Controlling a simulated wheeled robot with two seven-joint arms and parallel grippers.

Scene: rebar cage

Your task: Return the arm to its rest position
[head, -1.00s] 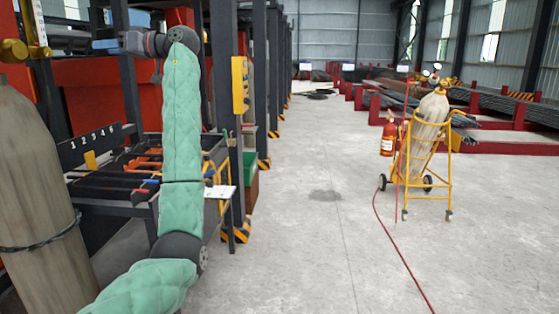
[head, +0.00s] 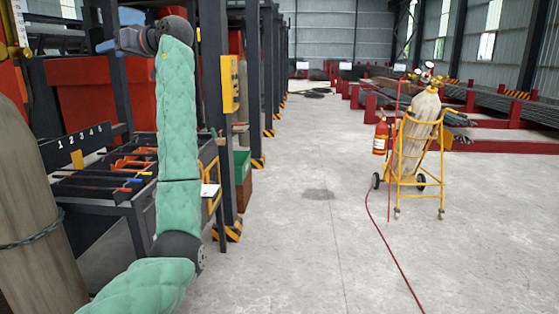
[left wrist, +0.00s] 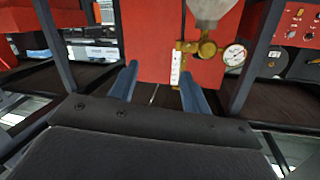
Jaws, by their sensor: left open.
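My left arm, in a green padded sleeve, rises upright at the left of the head view and bends over at the top. My left gripper (head: 114,33) points left there, in front of the dark rack posts. In the left wrist view its two blue fingers (left wrist: 158,90) stand apart with nothing between them. Beyond them are a red panel and a brass regulator (left wrist: 207,49) with a gauge (left wrist: 234,55); the gripper appears clear of both. My right gripper is not in view.
A large tan cylinder (head: 35,220) stands at the lower left. A numbered tool rack (head: 85,145) is behind my arm. A yellow cart (head: 420,170) with a gas cylinder, a fire extinguisher (head: 381,137) and a red hose stand at the right. The concrete floor (head: 290,240) between is open.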

